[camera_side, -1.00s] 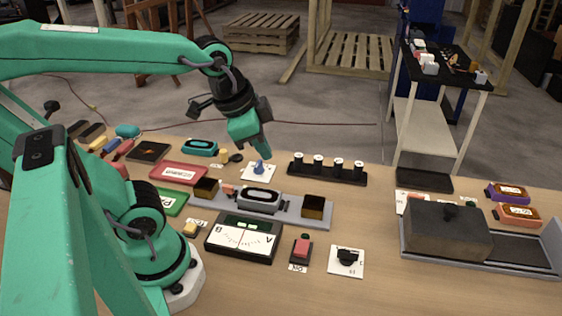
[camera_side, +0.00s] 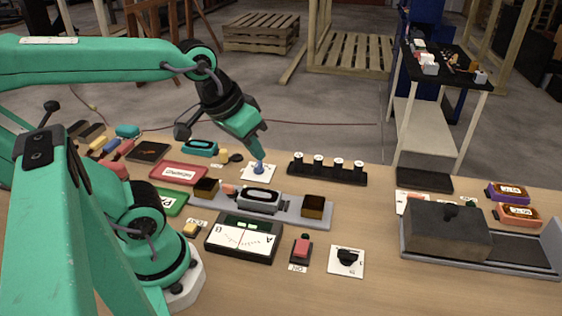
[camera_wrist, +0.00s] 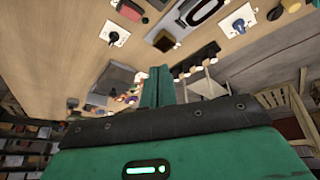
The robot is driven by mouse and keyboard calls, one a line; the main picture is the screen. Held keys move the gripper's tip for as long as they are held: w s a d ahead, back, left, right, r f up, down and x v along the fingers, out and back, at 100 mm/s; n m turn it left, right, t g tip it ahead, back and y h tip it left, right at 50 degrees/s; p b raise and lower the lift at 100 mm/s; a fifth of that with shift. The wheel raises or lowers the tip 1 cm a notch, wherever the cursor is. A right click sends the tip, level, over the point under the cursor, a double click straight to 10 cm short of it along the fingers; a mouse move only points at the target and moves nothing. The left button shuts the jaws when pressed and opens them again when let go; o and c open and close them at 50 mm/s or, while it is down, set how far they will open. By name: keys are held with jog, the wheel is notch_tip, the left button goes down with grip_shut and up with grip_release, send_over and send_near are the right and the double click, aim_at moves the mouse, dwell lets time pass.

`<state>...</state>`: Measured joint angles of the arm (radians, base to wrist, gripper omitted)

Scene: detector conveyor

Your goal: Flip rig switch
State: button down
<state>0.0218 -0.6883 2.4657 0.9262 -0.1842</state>
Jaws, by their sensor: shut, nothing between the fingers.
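A small blue switch on a white plate (camera_side: 259,170) stands at the back middle of the bench in the side view. In the wrist view, a blue lever on a white plate (camera_wrist: 239,24) shows at the upper right. My gripper (camera_side: 262,156) is shut and empty, its tips just above the blue switch and partly covering it. I cannot tell whether they touch it, or which way the switch leans. In the wrist view, my gripper's green fingers (camera_wrist: 157,73) are together. A black knob on a white plate (camera_side: 347,258) sits at the front middle of the bench.
A grey rail with a silver-and-black block (camera_side: 259,199) lies just in front of the switch. A black rack with several white-topped posts (camera_side: 325,168) is to its right. A red tray (camera_side: 179,173) lies to the left. A meter (camera_side: 243,238) and a red button (camera_side: 301,247) are nearer.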

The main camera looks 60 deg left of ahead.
jog(key=w+d+f+n+g, duration=0.4)
jog(key=d+n, duration=0.1)
jog(key=n, duration=0.7)
jog(key=w+d+f+n+g+y, duration=0.1)
jog(key=w+d+f+n+g, duration=0.3)
jog(key=n, duration=0.9)
jog(key=shift+d, duration=0.6)
jog(key=shift+f, duration=0.2)
send_over(298, 252)
notch_tip(298, 252, down, 12)
jog(key=shift+r, duration=0.1)
jog(key=shift+s+d+f, duration=0.1)
jog(key=shift+d+f, duration=0.1)
jog(key=shift+f, duration=0.55)
